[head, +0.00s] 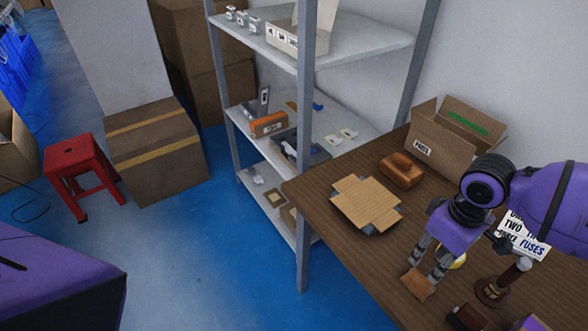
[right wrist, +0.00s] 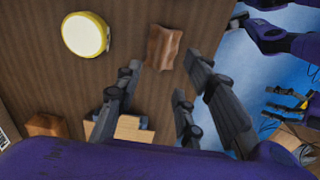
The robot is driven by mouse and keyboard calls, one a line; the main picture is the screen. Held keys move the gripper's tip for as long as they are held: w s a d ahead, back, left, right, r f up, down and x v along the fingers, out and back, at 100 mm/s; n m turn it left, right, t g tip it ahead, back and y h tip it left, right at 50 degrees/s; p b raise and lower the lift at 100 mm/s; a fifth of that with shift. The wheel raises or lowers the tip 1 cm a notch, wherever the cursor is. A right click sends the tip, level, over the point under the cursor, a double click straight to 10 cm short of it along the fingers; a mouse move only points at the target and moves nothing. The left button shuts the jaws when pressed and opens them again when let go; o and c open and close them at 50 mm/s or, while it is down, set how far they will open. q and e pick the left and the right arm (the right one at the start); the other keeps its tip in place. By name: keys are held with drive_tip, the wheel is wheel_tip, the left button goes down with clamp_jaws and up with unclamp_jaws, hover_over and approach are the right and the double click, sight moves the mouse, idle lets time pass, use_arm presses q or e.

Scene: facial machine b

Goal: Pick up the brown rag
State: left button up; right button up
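The brown rag (head: 418,285) is a small folded brown piece lying on the dark wooden table (head: 330,222). In the right wrist view the rag (right wrist: 162,47) lies just beyond the fingertips, creased, with bare wood around it. My right gripper (head: 424,272) points down over the rag with its fingers apart, one on each side. In the right wrist view the gripper (right wrist: 165,70) is open and empty. My left gripper (right wrist: 284,105) shows small at the right edge of the right wrist view, away from the table, its grey fingers apart. It is not in the head view.
A round yellow-rimmed thing (right wrist: 85,35) lies near the rag. A dark-handled tool (head: 494,288) stands to its right. An unfolded cardboard box (head: 366,203), a brown block-like thing (head: 402,171) and an open carton (head: 440,150) are farther back. A metal shelf (head: 303,140) stands beyond the table.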

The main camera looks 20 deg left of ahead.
sight(423, 277)
drive_tip(key=f, duration=0.7)
drive_tip(key=shift+s+d+f, duration=0.1)
drive_tip(key=shift+s+f, duration=0.1)
drive_tip(key=shift+f, duration=0.15)
clamp_jaws()
